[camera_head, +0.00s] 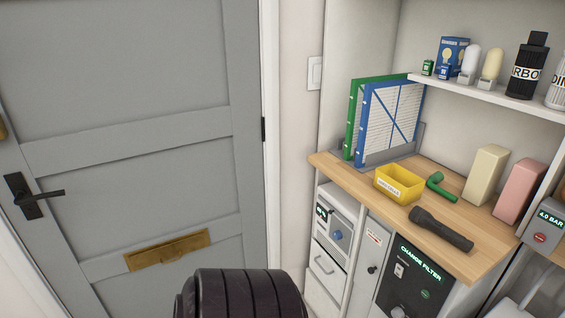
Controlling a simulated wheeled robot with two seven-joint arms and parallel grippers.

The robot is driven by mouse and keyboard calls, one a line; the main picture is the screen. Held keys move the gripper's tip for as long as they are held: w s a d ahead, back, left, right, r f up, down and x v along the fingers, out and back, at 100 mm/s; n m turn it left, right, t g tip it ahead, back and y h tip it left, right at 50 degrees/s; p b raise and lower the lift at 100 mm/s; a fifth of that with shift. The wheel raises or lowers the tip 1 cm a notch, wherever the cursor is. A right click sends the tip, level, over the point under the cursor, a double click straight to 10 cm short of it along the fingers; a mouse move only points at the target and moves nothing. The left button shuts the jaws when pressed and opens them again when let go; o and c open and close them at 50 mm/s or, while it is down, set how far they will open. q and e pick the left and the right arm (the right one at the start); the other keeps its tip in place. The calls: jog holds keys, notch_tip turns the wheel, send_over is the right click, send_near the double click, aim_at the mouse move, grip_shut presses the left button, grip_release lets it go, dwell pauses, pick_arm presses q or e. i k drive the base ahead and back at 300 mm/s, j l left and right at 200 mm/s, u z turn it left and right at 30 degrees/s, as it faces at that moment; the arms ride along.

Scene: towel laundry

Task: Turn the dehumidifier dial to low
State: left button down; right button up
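A white appliance with a small dark display (321,211) stands under the left end of the wooden counter. It looks like the dehumidifier. The knob's pointer and markings are too small to read. A drawer-like front with a handle (325,264) is below the panel. Neither of my grippers is in view.
A wooden counter (455,245) overhangs the appliance and holds a yellow bin (399,184), a torch (441,229) and filter panels (390,120). A black unit reading "CHANGE FILTER" (418,280) stands to the right. A grey door (130,190) fills the left.

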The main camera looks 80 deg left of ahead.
aim_at(337, 235)
jog(key=u, duration=1.95)
